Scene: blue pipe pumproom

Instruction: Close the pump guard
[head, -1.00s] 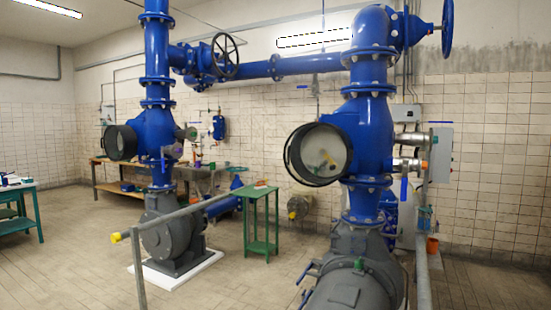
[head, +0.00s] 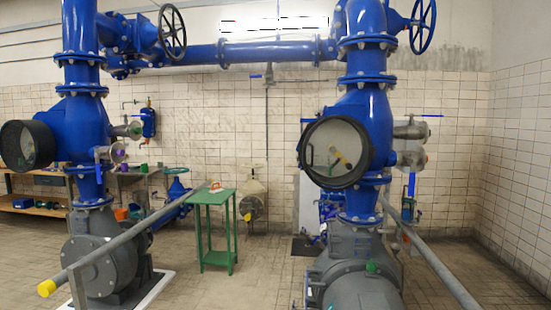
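A round cover with a dark rim and a clear window (head: 335,152) sits on the front left of the right blue pump housing (head: 379,125). It may be the pump guard. A yellow-tipped part and a dark handle show at its window. I cannot tell whether it is open or shut. A second dark round cover (head: 27,146) is on the left blue housing (head: 82,120), near the picture's left edge. Neither of my grippers is in view.
A green table (head: 212,199) stands between the pumps. Grey pump bodies (head: 100,250) (head: 355,270) stand low.

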